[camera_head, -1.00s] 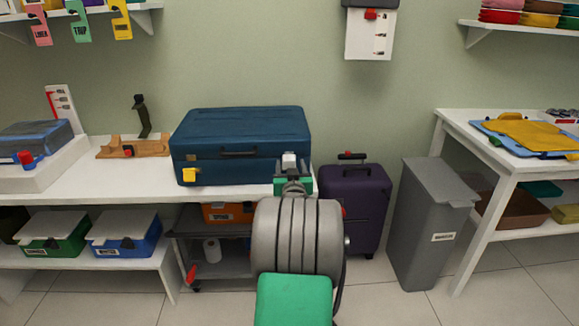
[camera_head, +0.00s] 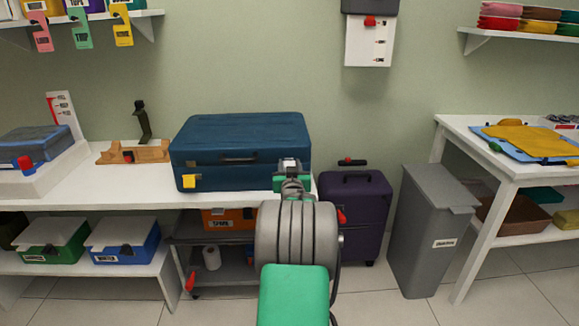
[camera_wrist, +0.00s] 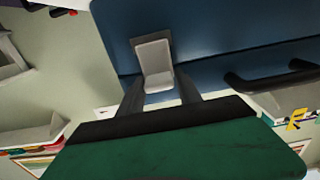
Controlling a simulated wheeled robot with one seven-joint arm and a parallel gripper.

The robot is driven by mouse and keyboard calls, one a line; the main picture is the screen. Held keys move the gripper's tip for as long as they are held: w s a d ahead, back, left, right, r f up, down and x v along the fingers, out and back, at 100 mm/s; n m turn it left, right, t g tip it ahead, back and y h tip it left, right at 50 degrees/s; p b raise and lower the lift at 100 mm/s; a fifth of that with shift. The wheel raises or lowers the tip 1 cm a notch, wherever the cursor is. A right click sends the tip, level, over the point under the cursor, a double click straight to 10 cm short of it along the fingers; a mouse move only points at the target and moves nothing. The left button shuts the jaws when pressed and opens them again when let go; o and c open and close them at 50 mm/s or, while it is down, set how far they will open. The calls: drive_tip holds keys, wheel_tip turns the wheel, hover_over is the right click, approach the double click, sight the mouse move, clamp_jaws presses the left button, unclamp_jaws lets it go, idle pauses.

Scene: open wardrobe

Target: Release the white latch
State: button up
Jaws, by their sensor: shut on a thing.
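The blue suitcase (camera_head: 240,135) stands closed on the white table. Its white latch (camera_wrist: 155,62) sits on a grey plate on the suitcase side in the wrist view. My gripper (camera_wrist: 160,88) has its two dark fingers on either side of the latch's lower end and is shut on it. In the head view my gripper (camera_head: 289,172) is at the right end of the suitcase front, partly hidden by my own arm. The dark handle (camera_head: 238,159) lies between the latches.
A purple suitcase (camera_head: 356,215) and a grey bin (camera_head: 432,230) stand on the floor to the right. A wooden stand (camera_head: 133,153) is on the table left of the blue suitcase. Lidded boxes (camera_head: 123,241) fill the shelf below.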

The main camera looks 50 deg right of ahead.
clamp_jaws()
drive_tip(key=shift+f+b, duration=0.15)
drive_tip(key=shift+b, duration=0.15)
